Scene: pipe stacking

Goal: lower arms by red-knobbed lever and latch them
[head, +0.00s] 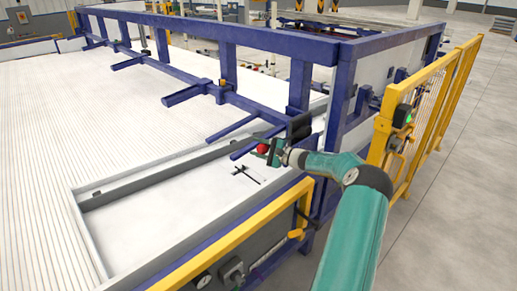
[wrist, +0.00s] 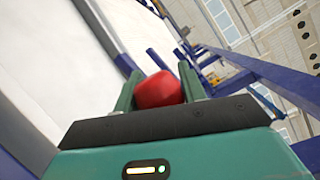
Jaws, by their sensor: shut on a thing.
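A red knob (head: 262,149) of the lever shows at my gripper in the head view, near the right end of the blue frame. My gripper (head: 268,152) is shut on this knob. In the wrist view the red knob (wrist: 158,90) sits between the two green fingers of my gripper (wrist: 160,88). The lever's shaft is mostly hidden. Several blue arms, such as one at the left (head: 128,62), one in the middle (head: 185,95) and one nearer (head: 232,128), stick out from the blue frame over the white ribbed bed.
A blue frame (head: 345,90) with posts and a top rail stands behind and right of my gripper. A yellow guard fence (head: 440,100) stands at the right. A yellow rail (head: 235,235) runs in front. Bare floor (head: 465,215) lies at the right.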

